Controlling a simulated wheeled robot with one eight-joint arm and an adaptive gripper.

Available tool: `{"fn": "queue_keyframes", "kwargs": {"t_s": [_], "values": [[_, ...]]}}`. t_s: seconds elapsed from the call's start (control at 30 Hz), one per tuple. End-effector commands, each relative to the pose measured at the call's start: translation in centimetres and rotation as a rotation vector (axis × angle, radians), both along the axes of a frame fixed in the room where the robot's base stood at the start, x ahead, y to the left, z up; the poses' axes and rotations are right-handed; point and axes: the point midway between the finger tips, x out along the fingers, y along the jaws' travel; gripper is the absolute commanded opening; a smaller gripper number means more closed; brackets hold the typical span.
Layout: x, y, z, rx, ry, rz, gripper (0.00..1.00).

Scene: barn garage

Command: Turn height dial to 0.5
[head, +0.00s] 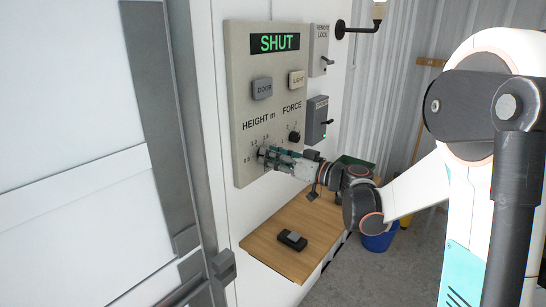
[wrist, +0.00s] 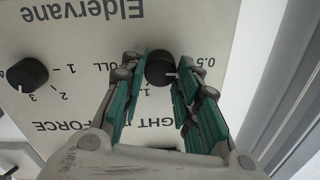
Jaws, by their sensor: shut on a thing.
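The height dial (wrist: 159,68) is a round black knob on the beige control panel (head: 240,100), under the label "HEIGHT m". In the wrist view, which shows the panel upside down, its white mark points right, roughly toward the printed 0.5 (wrist: 200,62). I cannot tell whether it lines up exactly. My gripper (head: 266,154) reaches the dial from the right in the head view and hides most of it there. In the wrist view its green-padded fingers are shut on the dial, one on each side.
The black force dial (head: 294,137) sits beside the height dial. Door (head: 262,88) and light (head: 297,79) buttons are above; the display (head: 274,42) reads SHUT. A wooden shelf (head: 262,245) below holds a small dark device (head: 292,240). The white door (head: 70,190) is left.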

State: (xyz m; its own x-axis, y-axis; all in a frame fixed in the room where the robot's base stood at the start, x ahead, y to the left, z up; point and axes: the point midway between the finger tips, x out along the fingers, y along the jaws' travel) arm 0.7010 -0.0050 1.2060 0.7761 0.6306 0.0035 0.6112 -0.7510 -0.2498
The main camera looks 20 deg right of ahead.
Motion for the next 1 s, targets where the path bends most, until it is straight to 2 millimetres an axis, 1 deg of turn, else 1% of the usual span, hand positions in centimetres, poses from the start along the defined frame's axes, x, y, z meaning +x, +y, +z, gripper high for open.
{"fn": "queue_keyframes", "kwargs": {"t_s": [0.23, 0.7, 0.73, 0.8, 1.0], "values": [[-0.1, 0.04, -0.17, -0.053, -0.034, 0.002, 0.06], [-0.06, 0.03, -0.1, -0.06, -0.041, 0.0, 0.05], [-0.06, 0.02, -0.09, -0.06, -0.041, 0.0, 0.35], [-0.05, 0.01, -0.07, -0.06, -0.042, 0.0, 0.5], [-0.04, 0.01, -0.04, -0.059, -0.041, 0.0, 0.5]]}}
